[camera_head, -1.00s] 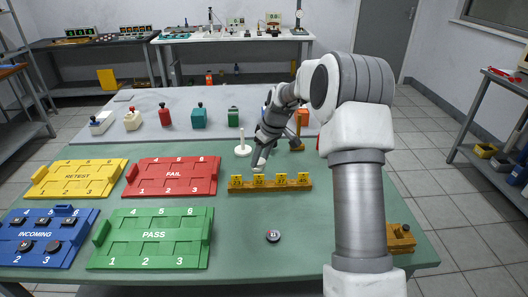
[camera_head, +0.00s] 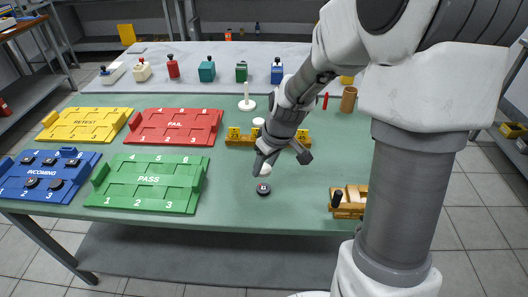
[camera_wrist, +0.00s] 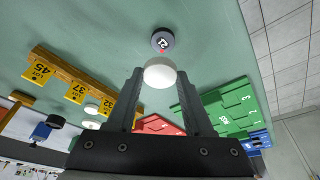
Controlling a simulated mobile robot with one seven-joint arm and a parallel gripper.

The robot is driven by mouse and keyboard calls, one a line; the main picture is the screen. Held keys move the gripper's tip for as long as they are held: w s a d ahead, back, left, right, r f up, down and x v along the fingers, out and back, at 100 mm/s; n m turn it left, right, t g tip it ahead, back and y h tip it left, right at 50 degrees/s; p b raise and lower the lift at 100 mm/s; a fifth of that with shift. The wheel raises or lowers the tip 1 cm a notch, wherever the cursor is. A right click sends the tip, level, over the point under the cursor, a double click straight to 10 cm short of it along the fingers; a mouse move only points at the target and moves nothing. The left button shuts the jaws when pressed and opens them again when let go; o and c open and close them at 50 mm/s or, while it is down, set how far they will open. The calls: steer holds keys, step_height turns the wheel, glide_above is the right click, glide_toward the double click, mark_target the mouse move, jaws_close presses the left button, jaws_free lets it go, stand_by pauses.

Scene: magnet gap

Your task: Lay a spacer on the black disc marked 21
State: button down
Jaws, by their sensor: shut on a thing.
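The black disc marked 21 (camera_head: 263,189) lies on the green table, with a pale label on top. It also shows in the wrist view (camera_wrist: 163,40). My gripper (camera_head: 261,163) is shut on a round white spacer (camera_wrist: 160,74), which sits between the fingertips. The spacer (camera_head: 263,170) is just behind the disc in the head view and overlaps its lower edge in the wrist view. I cannot tell its exact height above the table. More white spacers (camera_wrist: 91,108) are by the lot rack, beside the white post (camera_head: 247,99).
The yellow lot rack (camera_head: 240,139) stands behind my gripper. The green PASS tray (camera_head: 148,198) is to the left, with the red FAIL tray (camera_head: 175,139) behind it. A wooden block (camera_head: 349,202) is at the right. The table around the disc is clear.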

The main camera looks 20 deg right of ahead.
mark_target(267, 176)
steer(key=shift+s, duration=0.25)
steer(key=shift+f, duration=0.15)
steer(key=shift+f+b, duration=2.25)
steer(key=shift+f, duration=0.45)
steer(key=shift+f, duration=0.2)
steer(key=shift+c, duration=1)
jaws_free()
steer(key=c, duration=0.5)
steer(key=shift+c, duration=0.2)
